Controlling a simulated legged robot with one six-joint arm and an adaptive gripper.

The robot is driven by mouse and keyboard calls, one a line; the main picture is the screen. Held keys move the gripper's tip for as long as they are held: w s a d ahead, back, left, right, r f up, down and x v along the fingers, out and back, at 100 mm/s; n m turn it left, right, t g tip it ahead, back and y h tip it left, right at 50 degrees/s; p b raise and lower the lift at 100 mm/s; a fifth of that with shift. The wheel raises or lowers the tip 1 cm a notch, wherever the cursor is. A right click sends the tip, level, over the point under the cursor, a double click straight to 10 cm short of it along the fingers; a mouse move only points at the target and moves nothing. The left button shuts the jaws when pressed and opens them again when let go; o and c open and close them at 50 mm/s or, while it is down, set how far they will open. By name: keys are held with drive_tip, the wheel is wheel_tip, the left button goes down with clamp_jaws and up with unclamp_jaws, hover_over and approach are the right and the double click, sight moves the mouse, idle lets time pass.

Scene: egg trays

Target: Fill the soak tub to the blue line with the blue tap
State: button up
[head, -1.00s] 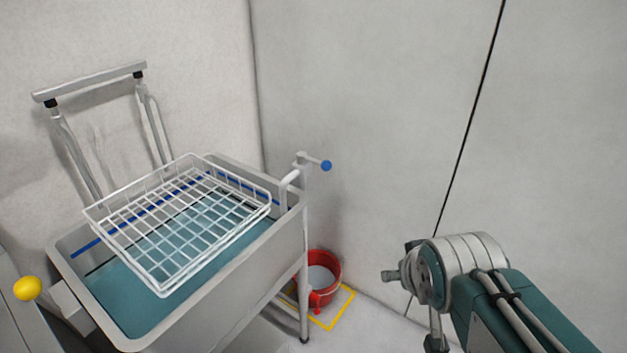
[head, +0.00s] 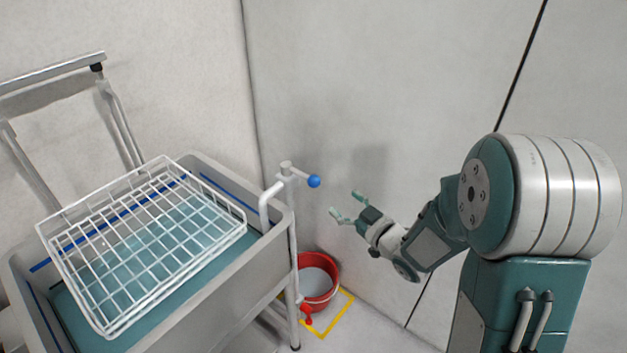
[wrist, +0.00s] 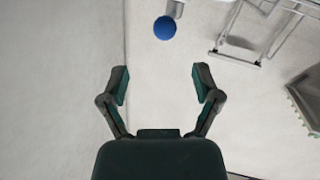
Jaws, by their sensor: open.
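The grey soak tub (head: 192,300) stands at the left in the head view, with blue-green water in it. The blue line (head: 228,198) runs along the inner wall, and the water surface lies below it. The blue tap (head: 314,181) is a blue ball on a lever at the top of a white pipe by the tub's right corner. The blue ball also shows at the top of the wrist view (wrist: 164,28). My gripper (head: 345,204) is open and empty, right of and a little below the ball in the head view, apart from it.
A white wire basket (head: 118,315) sits over the tub. A red bucket (head: 331,278) stands on the floor inside a yellow outline (head: 345,308), near a small red valve handle (head: 306,310). Plain walls stand behind; the space around my gripper looks clear.

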sight(318, 185)
drive_tip(key=shift+y, duration=0.4)
drive_tip(key=x, duration=1.1)
drive_tip(key=shift+s+a+f, duration=0.1)
drive_tip(key=shift+s+f, duration=0.05)
clamp_jaws()
